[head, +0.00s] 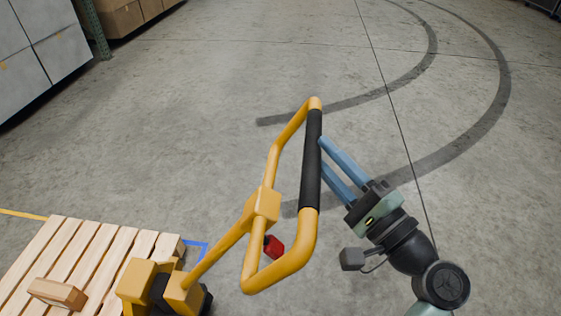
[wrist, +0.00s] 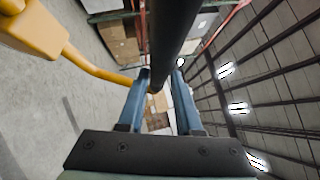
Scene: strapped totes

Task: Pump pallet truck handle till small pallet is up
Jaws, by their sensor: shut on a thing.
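The pallet truck handle (head: 268,227) is a yellow loop with a black grip bar (head: 312,160), raised and leaning toward the right. My gripper (head: 323,158) has its two blue fingers shut on the black grip bar from the right. In the wrist view the black bar (wrist: 170,40) passes between the blue fingers (wrist: 160,85). The yellow truck body (head: 150,285) is at the bottom left. The small wooden pallet (head: 70,255) is beside it; its height off the floor cannot be told.
A small wooden block (head: 57,294) lies on the pallet. Blue tape (head: 200,246) marks the floor beside it. Grey boxes (head: 40,45) and a rack with cartons (head: 125,15) stand at the upper left. The concrete floor around the handle is clear, with dark tyre marks.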

